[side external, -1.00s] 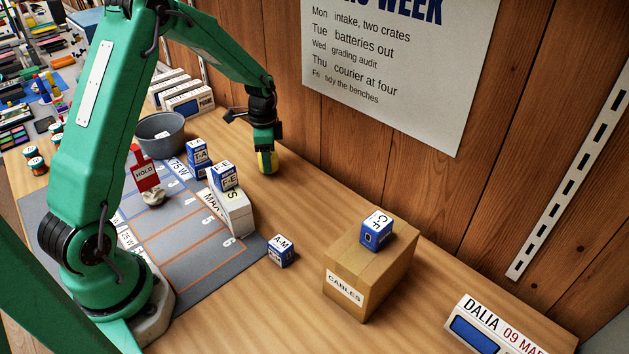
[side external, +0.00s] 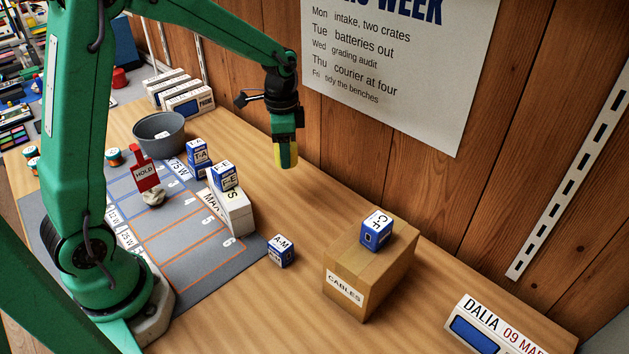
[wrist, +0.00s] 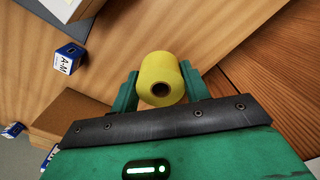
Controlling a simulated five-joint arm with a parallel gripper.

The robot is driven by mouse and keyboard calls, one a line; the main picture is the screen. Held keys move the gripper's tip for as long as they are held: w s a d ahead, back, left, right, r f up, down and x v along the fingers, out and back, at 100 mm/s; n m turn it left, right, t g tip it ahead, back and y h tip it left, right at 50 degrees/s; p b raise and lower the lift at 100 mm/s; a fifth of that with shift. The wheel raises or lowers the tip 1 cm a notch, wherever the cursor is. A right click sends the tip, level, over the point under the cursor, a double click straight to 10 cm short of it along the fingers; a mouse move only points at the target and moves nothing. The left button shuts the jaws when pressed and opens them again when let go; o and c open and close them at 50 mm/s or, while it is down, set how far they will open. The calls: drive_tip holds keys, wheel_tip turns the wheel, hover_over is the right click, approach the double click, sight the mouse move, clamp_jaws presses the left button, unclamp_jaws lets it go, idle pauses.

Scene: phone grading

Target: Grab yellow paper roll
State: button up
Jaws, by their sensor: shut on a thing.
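The yellow paper roll (wrist: 160,70) sits between the two green fingers of my gripper (wrist: 160,88) in the wrist view, with its dark core hole facing the camera. In the side external view my gripper (side external: 286,150) points down near the plank wall, with the yellow roll (side external: 279,154) partly hidden by a finger. The gripper is shut on the roll. The roll appears to be held above the bench.
A cardboard box labelled CABLES (side external: 350,278) with a blue-and-white block (side external: 376,232) on top stands to the right. Another small block (side external: 281,251) lies on the bench. A grey bowl (side external: 160,145) and a red HOLD sign (side external: 145,174) stand to the left. Bare wood lies below the gripper.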

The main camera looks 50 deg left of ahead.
drive_tip(key=shift+s+d+r, duration=0.1)
drive_tip(key=shift+d+r, duration=0.05)
drive_tip(key=shift+d, duration=0.05)
drive_tip(key=shift+a, duration=0.1)
idle(0.4)
